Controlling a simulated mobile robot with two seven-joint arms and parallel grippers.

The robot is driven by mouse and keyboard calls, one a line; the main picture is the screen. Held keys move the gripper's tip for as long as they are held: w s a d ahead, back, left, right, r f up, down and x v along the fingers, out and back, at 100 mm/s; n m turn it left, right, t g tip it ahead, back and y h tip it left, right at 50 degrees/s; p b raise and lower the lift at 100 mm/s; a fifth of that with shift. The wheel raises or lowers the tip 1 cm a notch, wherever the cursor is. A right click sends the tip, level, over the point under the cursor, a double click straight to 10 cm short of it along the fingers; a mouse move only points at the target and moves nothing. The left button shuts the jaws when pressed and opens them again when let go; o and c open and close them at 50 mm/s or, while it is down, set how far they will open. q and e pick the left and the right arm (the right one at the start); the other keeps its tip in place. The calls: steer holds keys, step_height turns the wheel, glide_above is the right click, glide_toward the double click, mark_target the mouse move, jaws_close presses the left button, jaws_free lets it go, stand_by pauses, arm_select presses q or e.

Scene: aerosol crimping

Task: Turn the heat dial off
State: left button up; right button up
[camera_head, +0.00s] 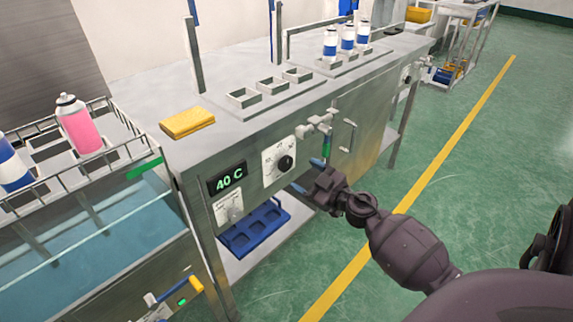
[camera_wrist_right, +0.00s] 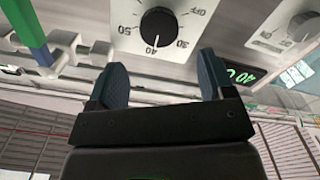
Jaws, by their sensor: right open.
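The heat dial is a round black knob (camera_head: 285,163) on a white scale plate on the front of the steel bench. It also shows in the right wrist view (camera_wrist_right: 158,27), where its white mark points at 40 and OFF is printed farther round the scale. A display (camera_head: 229,180) to its left reads 40 C. My right gripper (camera_head: 306,176) is just in front of the panel, near the dial. Its two blue-grey fingers are apart with nothing between them in the wrist view (camera_wrist_right: 162,78), and the dial lies beyond their tips, apart from them. My left gripper is out of view.
A valve with a green and blue handle (camera_head: 327,145) sits right of the dial, close to my gripper. A second white control (camera_head: 229,208) is below the display. A yellow sponge-like block (camera_head: 187,122) lies on the bench top. A water bath (camera_head: 90,235) stands left.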

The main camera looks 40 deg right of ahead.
mark_target(287, 165)
steer(key=w, duration=0.6)
steer(key=shift+w+a+f+b, duration=0.1)
steer(key=shift+a+f+b, duration=0.1)
steer(key=shift+b, duration=0.1)
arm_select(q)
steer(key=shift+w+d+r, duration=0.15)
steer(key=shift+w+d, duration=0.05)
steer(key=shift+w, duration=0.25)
arm_select(e)
steer(key=shift+w+r, duration=0.1)
steer(key=shift+w, duration=0.35)
steer(key=shift+c, duration=0.3)
steer(key=c, duration=0.9)
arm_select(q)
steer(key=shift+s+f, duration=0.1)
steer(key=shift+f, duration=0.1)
arm_select(e)
steer(key=shift+o, duration=0.2)
